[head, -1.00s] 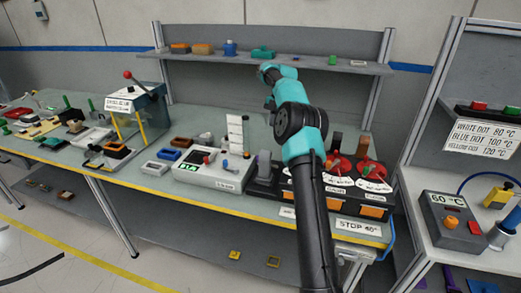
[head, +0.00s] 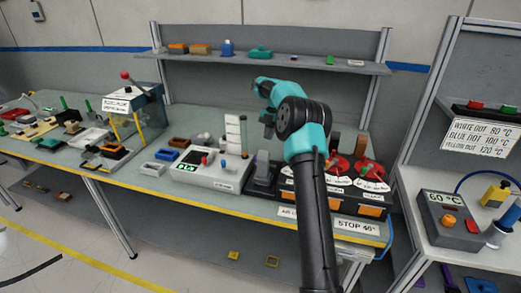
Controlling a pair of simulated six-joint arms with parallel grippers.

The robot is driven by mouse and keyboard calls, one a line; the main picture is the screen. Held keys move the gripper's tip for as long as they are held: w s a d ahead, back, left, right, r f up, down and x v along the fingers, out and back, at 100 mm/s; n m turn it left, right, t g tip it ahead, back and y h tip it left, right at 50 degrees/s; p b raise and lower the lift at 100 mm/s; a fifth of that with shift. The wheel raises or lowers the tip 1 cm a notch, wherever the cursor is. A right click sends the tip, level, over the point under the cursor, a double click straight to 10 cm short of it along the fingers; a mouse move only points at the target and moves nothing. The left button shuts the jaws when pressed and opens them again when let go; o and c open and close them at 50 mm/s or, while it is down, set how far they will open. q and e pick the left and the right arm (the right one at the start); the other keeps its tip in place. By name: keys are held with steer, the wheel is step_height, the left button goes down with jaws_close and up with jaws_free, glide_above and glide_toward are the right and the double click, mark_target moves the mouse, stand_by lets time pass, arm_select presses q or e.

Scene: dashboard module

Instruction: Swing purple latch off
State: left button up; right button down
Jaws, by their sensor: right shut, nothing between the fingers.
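I cannot make out a purple latch for certain in the head view. The dashboard module with red round dials (head: 369,168) and orange panels stands at the right end of the long bench, partly hidden behind my right arm. My right gripper (head: 268,130) hangs above the bench behind the dark grey upright block (head: 262,168). It is small and partly hidden by my own arm; it is shut and empty, apart from the things below. My left gripper is not in view.
A white device with a green display (head: 208,172) and a white column (head: 233,132) stand left of my right gripper. A grey shelf (head: 310,66) runs behind. A box marked 60 °C (head: 452,219) stands on the right bench. Purple pieces (head: 481,286) lie low at right.

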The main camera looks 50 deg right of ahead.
steer(key=x, duration=0.4)
steer(key=shift+a+f, duration=0.1)
steer(key=shift+f, duration=0.15)
steer(key=a, duration=0.2)
steer(key=shift+s+a, duration=0.2)
steer(key=shift+a, duration=0.75)
steer(key=shift+s+a+n, duration=0.1)
steer(key=shift+a+n, duration=0.4)
steer(key=shift+a, duration=0.1)
steer(key=shift+d, duration=0.1)
steer(key=shift+s+d+g, duration=0.2)
steer(key=shift+d+g, duration=0.1)
steer(key=shift+d, duration=0.4)
